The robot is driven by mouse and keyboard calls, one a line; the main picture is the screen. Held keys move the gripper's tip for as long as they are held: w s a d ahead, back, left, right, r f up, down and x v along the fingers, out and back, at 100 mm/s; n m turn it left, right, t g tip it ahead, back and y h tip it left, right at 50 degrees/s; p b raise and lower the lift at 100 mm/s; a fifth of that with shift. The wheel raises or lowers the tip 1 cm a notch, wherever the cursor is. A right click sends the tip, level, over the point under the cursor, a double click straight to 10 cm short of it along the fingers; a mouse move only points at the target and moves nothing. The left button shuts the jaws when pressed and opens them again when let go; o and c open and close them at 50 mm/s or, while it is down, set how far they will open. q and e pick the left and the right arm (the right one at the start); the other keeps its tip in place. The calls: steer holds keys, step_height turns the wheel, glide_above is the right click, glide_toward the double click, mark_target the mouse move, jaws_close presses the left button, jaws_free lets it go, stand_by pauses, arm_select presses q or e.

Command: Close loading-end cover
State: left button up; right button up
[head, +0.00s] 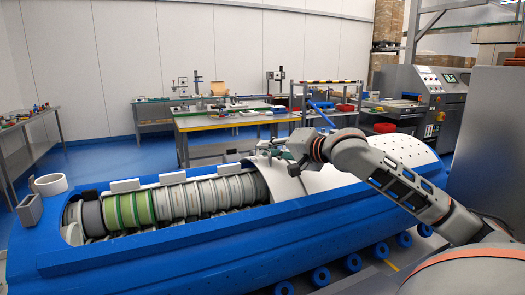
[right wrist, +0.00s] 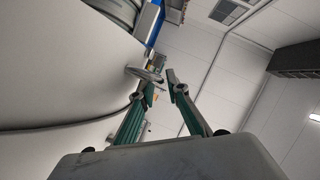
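The white curved loading-end cover (head: 313,182) stands at the right end of the long opening in the blue carrier (head: 175,250). The opening shows a row of round grey tubs, with green ones and a dark one at the left. My right gripper (head: 284,152) is at the cover's upper edge. In the right wrist view, the right gripper (right wrist: 164,77) has its green fingers angled together with a small gap at the tips. A thin grey piece (right wrist: 143,73) is by the left fingertip; I cannot tell whether it is gripped. My left gripper is out of view.
A white ring (head: 50,184) and a grey bracket (head: 30,210) are at the carrier's left end. A workbench (head: 225,122) stands behind it, and a grey machine (head: 425,95) stands at the back right. Blue floor is clear at the back left.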

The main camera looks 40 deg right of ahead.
steer(key=shift+x, duration=1.2)
jaws_close()
